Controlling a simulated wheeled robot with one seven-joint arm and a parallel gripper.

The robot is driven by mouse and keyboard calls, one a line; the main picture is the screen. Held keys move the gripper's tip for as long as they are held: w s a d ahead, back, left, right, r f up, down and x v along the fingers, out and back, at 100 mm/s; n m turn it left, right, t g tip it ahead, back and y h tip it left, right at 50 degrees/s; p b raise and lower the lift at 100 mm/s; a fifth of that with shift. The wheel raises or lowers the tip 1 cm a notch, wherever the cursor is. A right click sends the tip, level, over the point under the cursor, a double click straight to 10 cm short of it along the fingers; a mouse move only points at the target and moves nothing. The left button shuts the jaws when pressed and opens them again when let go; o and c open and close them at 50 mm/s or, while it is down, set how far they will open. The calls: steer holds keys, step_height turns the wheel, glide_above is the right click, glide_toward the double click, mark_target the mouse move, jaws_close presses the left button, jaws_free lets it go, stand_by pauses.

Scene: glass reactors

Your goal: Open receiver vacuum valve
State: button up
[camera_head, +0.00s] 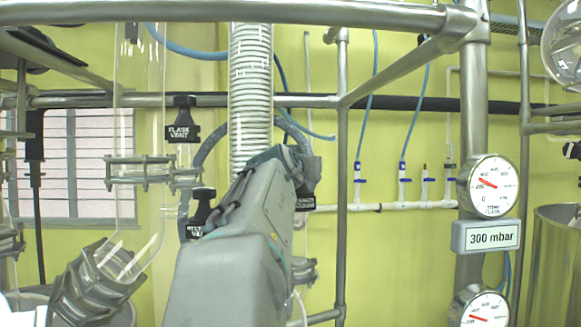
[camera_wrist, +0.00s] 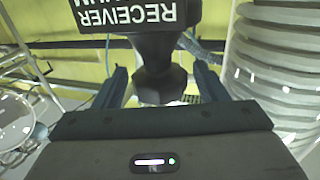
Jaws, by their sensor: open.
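The receiver vacuum valve has a black faceted handle (camera_wrist: 160,82) and a black label plate that reads "RECEIVER" and "VACUUM" upside down in the wrist view. The lower line of the label is partly cut off. My gripper (camera_wrist: 160,75) is open, with one blue-grey finger on each side of the handle. Gaps show between the handle and both fingers. In the head view, a black label (camera_head: 305,203) shows just right of my arm, mostly covered.
A ribbed white hose (camera_head: 250,90) runs down close by and fills the right of the wrist view. Left of my arm are the flask vent valve (camera_head: 183,133) and another black valve (camera_head: 201,212). Steel frame pipes (camera_head: 342,150) and gauges (camera_head: 492,185) stand at right.

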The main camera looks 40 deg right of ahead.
steer(key=c, duration=1)
steer(key=shift+f+n+t+y+b, duration=0.15)
steer(key=shift+n+t+y+b, duration=0.6)
steer(key=shift+b, duration=0.55)
steer(key=shift+n+t+y+b, duration=1.75)
steer(key=shift+y+b, duration=0.8)
steer(key=shift+b, duration=0.35)
